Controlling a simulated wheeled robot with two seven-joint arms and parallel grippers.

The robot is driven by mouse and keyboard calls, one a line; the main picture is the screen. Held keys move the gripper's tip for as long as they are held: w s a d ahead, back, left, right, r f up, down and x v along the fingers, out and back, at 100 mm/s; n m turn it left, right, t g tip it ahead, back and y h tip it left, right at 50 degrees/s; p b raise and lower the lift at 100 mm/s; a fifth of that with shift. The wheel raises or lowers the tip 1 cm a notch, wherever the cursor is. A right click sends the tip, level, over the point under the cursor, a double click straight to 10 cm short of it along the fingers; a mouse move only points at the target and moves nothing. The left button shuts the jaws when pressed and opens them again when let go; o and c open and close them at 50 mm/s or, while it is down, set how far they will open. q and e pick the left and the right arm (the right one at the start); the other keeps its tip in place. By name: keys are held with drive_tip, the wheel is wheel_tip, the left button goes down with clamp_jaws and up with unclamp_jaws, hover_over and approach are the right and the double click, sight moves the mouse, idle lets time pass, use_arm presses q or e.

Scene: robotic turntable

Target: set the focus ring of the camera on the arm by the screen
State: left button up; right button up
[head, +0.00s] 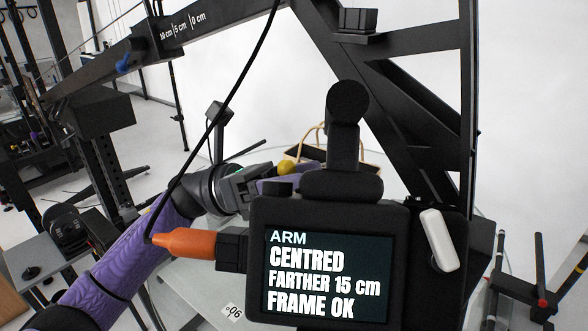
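The camera (335,205) is a black body on the dark arm, seen from behind. Its screen (325,276) reads "ARM", "CENTRED", "FARTHER 15 cm", "FRAME OK". The lens side faces away, and I cannot make out the focus ring. My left arm comes in from the lower left in a purple sleeve. My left gripper (246,184) is just left of the camera's upper left side, partly behind it. Its fingertips are hidden, so I cannot tell whether it is open or touching the camera. My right gripper is not in view.
An orange plug (185,242) with a black cable (215,118) sticks out left of the camera. A dark beam (150,52) marked in cm crosses above. A basket-like bag (340,152) with a yellow ball (286,167) before it is behind. A pale table (200,290) lies below.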

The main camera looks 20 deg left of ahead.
use_arm(q)
clamp_jaws()
idle(1.3)
